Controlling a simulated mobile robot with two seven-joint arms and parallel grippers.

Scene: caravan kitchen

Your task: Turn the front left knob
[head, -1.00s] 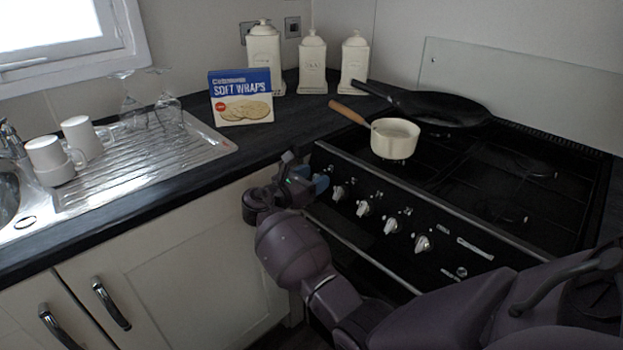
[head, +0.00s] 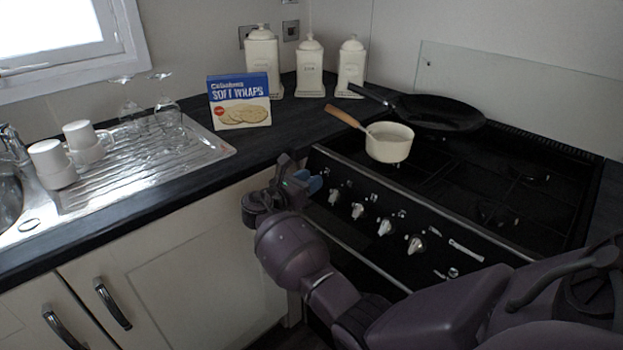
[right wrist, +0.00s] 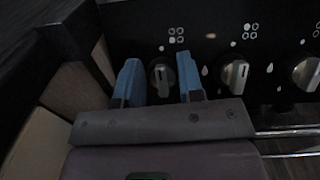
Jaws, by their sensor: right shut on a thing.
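In the right wrist view, the leftmost knob (right wrist: 162,80) of the cooker's front panel is silver and round with a raised grip bar. The two blue fingers of my right gripper (right wrist: 160,66) stand on either side of it, shut on it. In the head view my right gripper (head: 314,184) is at the left end of the black cooker panel, and its fingers and wrist hide the held knob or part of it. More silver knobs run to the right along the panel, such as one (head: 385,227) near the middle. My left gripper is not in view.
On the cooker (head: 540,200) stand a cream saucepan (head: 389,148) with a wooden handle and a black frying pan (head: 440,113). A soft wraps box (head: 240,101) stands on the dark worktop to the left. Cupboard doors (head: 190,260) lie below, beside my arm.

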